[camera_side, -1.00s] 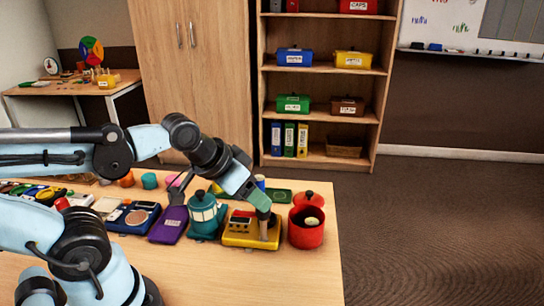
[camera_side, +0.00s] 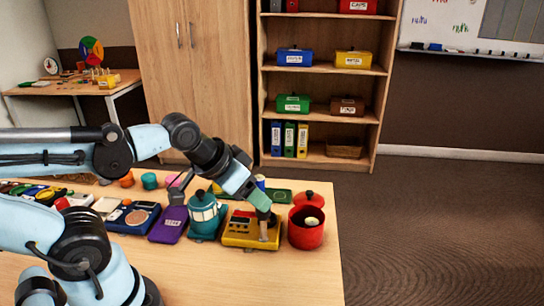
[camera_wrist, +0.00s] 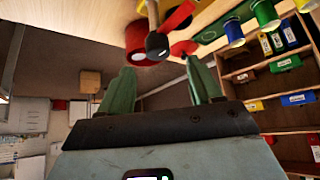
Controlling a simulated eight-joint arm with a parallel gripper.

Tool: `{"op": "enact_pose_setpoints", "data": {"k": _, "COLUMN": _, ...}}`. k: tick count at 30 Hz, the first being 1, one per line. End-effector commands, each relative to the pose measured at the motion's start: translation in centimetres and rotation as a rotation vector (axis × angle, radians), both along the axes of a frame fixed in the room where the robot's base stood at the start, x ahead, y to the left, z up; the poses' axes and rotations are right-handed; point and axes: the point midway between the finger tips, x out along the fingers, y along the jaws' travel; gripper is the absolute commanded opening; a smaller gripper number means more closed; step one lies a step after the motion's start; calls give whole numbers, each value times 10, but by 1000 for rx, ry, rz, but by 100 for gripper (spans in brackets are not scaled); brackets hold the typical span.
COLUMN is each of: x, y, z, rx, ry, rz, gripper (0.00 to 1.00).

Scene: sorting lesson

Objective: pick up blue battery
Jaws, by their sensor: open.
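Likely the same blue cylinder shows at the upper right in the wrist view (camera_wrist: 234,30), apart from my fingers. My gripper (camera_side: 264,217) is over the yellow device (camera_side: 240,238) in the side view. Its two green fingers (camera_wrist: 160,68) are spread with nothing between them in the wrist view.
A red pot (camera_side: 306,236) stands right of the yellow device, near the table's right edge. A shelf (camera_side: 318,106) is behind. The table front (camera_side: 240,280) is clear.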

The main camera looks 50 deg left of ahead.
Motion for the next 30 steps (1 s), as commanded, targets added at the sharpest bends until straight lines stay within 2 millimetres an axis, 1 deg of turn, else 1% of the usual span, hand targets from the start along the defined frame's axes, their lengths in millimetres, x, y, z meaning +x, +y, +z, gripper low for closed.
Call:
{"op": "enact_pose_setpoints", "data": {"k": 13, "x": 0, "y": 0, "z": 0, "rx": 0, "ry": 0, "rz": 0, "gripper": 64}}
{"op": "enact_pose_setpoints", "data": {"k": 17, "x": 5, "y": 5, "z": 4, "rx": 7, "ry": 17, "rz": 4, "gripper": 64}}
{"op": "enact_pose_setpoints", "data": {"k": 20, "x": 15, "y": 14, "z": 11, "rx": 19, "ry": 54, "rz": 8, "gripper": 64}}
{"op": "enact_pose_setpoints", "data": {"k": 23, "x": 30, "y": 28, "z": 19, "rx": 35, "ry": 110, "rz": 10, "gripper": 64}}
{"op": "enact_pose_setpoints", "data": {"k": 27, "x": 52, "y": 52, "z": 25, "rx": 48, "ry": 193, "rz": 6, "gripper": 64}}
{"op": "enact_pose_setpoints", "data": {"k": 30, "x": 68, "y": 71, "z": 26, "rx": 51, "ry": 252, "rz": 1, "gripper": 64}}
